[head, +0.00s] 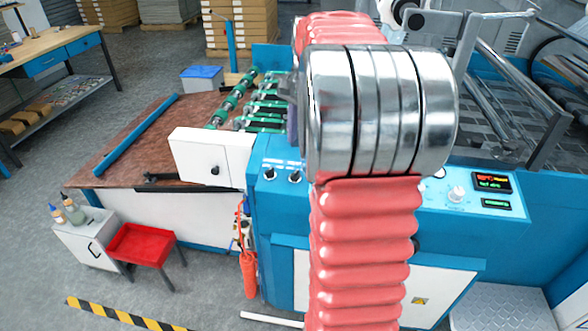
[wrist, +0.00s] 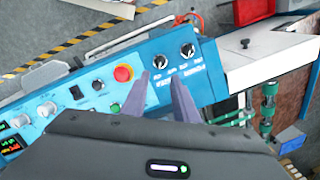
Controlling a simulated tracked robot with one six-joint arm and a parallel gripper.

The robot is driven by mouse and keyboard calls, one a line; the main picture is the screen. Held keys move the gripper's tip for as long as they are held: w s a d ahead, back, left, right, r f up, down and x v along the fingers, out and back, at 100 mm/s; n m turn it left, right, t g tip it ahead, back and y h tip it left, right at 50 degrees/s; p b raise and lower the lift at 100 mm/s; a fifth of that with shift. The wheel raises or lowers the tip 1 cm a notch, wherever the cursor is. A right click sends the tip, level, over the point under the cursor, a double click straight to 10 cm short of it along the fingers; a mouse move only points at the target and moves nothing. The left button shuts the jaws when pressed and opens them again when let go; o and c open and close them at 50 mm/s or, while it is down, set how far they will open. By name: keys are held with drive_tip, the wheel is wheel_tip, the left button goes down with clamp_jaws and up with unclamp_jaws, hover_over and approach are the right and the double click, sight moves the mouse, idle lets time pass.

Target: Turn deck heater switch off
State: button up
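The blue control panel (wrist: 60,82) of the laminator carries two black rotary switches. One rotary switch (wrist: 160,62) is in line with the gap between my fingertips in the wrist view; the other rotary switch (wrist: 187,50) is just to its right. Their labels are small and inverted, so I cannot tell which is the deck heater's. Both also show in the head view, left (head: 270,173) and right (head: 295,176). My gripper (wrist: 160,77) is open and empty, its two purple-grey fingers apart. Contact with a switch cannot be seen. In the head view my arm hides most of the gripper.
A red push button (wrist: 123,73) sits close left of the fingers, with a green button (wrist: 115,107) below it. Small rocker switches and lit displays (head: 491,182) lie farther along the panel. A white box-like cover (head: 212,157) stands beside the panel's left end.

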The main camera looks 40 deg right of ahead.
sight(295, 173)
drive_tip(key=f, duration=0.4)
drive_tip(key=w+f, duration=0.1)
drive_tip(key=f, duration=0.6)
drive_tip(key=shift+w+a+f, duration=0.1)
drive_tip(key=shift+w+f, duration=0.05)
drive_tip(key=shift+f, duration=0.15)
drive_tip(key=shift+c, duration=0.2)
clamp_jaws()
drive_tip(key=shift+a, duration=0.2)
drive_tip(key=shift+d, duration=0.15)
